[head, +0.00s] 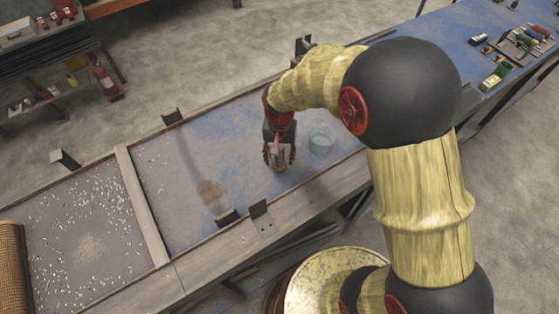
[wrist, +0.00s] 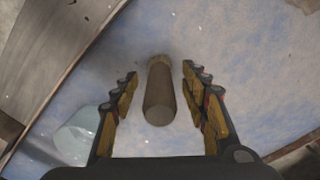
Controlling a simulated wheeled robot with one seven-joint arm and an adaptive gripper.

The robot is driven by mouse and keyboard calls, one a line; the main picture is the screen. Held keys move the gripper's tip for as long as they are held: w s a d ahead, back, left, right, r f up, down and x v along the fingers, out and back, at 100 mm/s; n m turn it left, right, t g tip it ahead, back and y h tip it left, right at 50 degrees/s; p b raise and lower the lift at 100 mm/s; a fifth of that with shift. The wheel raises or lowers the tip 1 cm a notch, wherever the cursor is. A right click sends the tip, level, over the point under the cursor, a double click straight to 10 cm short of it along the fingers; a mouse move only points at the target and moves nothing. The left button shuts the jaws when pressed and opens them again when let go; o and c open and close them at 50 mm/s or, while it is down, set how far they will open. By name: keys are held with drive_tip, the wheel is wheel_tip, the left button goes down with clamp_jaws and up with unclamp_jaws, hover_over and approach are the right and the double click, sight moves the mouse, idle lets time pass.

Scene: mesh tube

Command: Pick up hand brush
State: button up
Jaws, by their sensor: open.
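A brown wooden cylindrical thing, which looks like the handle of the hand brush (wrist: 158,92), shows in the wrist view between my fingers. Its rounded end faces the camera, and no bristles can be made out. My gripper (wrist: 160,98) is open around it, with a visible gap on both sides. In the head view my gripper (head: 279,157) points down over the blue worktop, and a pale part of the brush shows between its fingers. How the brush stands or lies is hard to tell.
A clear glass container (head: 321,140) stands close by my gripper; it also shows in the wrist view (wrist: 78,135). A raised wooden edge (head: 245,238) runs along the front. Small pale scraps (head: 75,215) litter the left section.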

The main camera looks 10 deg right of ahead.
drive_tip(key=shift+f, duration=0.15)
drive_tip(key=shift+c, duration=1.3)
clamp_jaws()
